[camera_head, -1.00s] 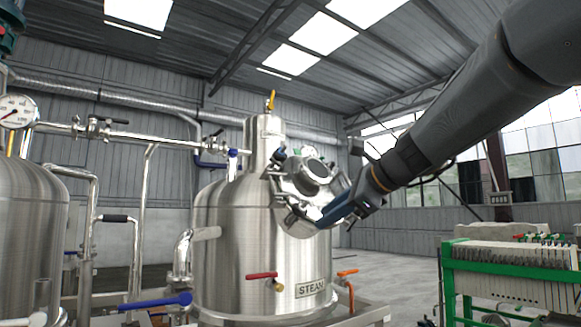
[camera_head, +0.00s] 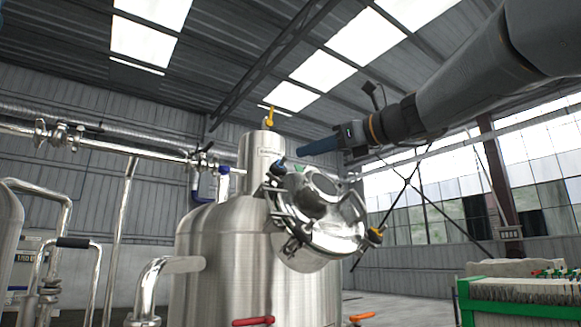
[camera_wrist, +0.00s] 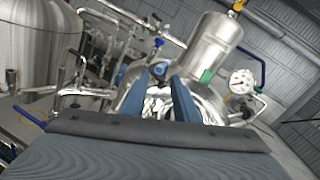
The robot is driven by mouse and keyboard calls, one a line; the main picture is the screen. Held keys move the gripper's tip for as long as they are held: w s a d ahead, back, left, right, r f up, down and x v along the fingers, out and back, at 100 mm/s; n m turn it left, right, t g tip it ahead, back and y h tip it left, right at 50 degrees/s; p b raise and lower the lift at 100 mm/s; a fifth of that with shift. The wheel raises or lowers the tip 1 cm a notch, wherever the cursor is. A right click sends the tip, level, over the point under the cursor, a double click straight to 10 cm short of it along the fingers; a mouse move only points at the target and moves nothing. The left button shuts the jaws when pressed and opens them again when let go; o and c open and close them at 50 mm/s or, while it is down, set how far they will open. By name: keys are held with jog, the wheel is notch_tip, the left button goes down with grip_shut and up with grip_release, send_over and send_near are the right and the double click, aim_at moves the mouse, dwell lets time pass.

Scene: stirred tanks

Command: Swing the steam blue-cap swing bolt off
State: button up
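The blue-cap swing bolt (camera_head: 278,169) is at the hatch's upper left. My gripper (camera_head: 299,152) is just right of and above that blue cap. In the wrist view my gripper (camera_wrist: 156,82) has its two blue fingers apart, and the blue cap (camera_wrist: 157,69) shows between them, seemingly beyond the tips. Whether they touch it I cannot tell.
A green cap (camera_head: 300,169) is close beside the blue one, and a yellow cap (camera_head: 375,236) is at the hatch's right. A steel column with a yellow valve (camera_head: 269,118) rises behind. A gauge (camera_wrist: 242,81) shows in the wrist view. Open air lies right of the hatch.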

aim_at(276, 171)
jog(key=p+x, duration=0.1)
jog(key=x, duration=0.6)
jog(key=shift+a, duration=0.25)
jog(key=shift+w, duration=0.1)
jog(key=shift+c, duration=0.4)
grip_shut()
dwell(0.6)
